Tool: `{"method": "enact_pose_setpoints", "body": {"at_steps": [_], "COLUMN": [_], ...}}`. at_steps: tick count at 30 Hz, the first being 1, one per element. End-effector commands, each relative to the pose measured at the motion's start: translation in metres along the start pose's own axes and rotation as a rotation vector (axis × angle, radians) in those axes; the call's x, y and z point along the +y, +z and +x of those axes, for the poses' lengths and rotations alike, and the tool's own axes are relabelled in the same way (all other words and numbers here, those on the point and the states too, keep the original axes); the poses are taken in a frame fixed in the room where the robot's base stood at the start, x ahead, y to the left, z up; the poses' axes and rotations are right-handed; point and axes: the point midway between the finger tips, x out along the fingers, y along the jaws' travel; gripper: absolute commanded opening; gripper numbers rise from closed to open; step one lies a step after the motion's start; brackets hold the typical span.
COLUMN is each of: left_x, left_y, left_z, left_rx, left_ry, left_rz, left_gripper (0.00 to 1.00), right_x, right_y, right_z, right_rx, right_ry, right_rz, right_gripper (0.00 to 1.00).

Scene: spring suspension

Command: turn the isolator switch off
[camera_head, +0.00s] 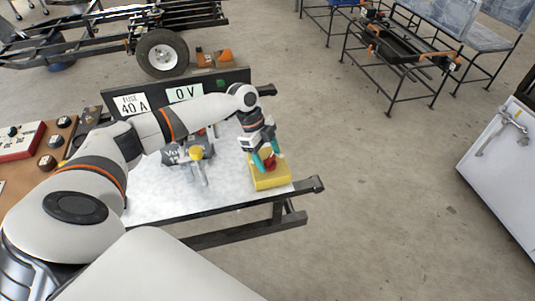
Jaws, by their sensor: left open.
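The isolator switch is a yellow box (269,178) with a red knob (270,162) on top, at the right end of the white table. My left gripper (265,163) reaches down over it from above. Its teal fingers are open, with the red knob between or just beside them; I cannot tell whether they touch it. The fingers hide part of the knob, so its exact angle is unclear. My right gripper is not in view.
The white table (150,205) holds a grey device with a yellow knob (196,153) left of the switch. Behind stands a dark panel with signs "FUSE 40 A" (133,104) and "0 V" (184,93). Open floor (390,200) lies to the right.

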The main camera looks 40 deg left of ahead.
Motion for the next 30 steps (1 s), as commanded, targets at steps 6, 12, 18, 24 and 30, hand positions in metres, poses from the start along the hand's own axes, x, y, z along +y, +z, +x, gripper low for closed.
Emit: {"method": "enact_pose_setpoints", "body": {"at_steps": [6, 12, 18, 24, 30], "left_x": [0.0, 0.0, 0.0, -0.001, -0.002], "left_y": [0.0, 0.0, 0.0, 0.002, 0.003], "left_z": [0.0, 0.0, 0.0, -0.003, -0.005], "left_rx": [0.0, 0.0, 0.0, -0.001, -0.002], "left_ry": [0.0, 0.0, 0.001, 0.015, 0.057], "left_rz": [0.0, 0.0, -0.002, -0.04, -0.143], "left_gripper": [0.69, 0.36, 0.24, 0.24, 0.24], "right_x": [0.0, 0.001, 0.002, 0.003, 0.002], "right_y": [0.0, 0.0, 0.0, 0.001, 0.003], "right_z": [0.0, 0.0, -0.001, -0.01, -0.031], "right_rx": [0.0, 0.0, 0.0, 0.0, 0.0], "right_ry": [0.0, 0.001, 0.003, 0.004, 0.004], "right_rz": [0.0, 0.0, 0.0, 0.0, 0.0], "right_gripper": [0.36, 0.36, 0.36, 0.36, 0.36]}}
